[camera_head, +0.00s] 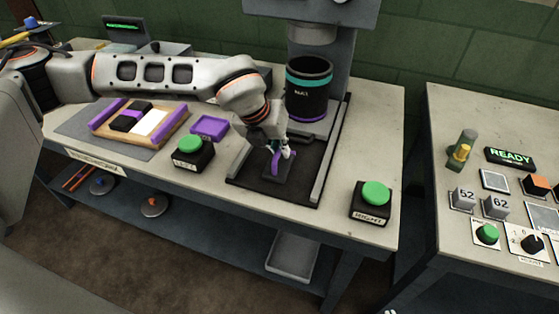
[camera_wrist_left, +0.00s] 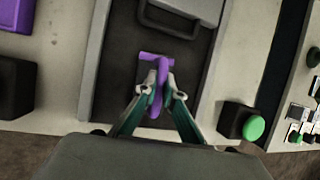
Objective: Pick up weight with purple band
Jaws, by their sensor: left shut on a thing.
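My left gripper (camera_head: 284,152) reaches down over the dark press bed between the two grey rails. It is shut on the purple handle (camera_wrist_left: 161,84) of a dark block. A purple strip (camera_wrist_left: 150,56) crosses beside the handle in the wrist view; the block's dark body blends into the bed. In the head view the purple handle (camera_head: 275,164) shows just below the fingertips. I cannot tell whether the block is lifted off the bed. My right gripper is not in view.
A black cylinder (camera_head: 308,92) with teal and purple bands stands behind the gripper under the press head. Green buttons flank the bed at left (camera_head: 190,146) and right (camera_head: 375,193). A wooden tray (camera_head: 174,134) and a purple pad (camera_head: 209,128) lie left.

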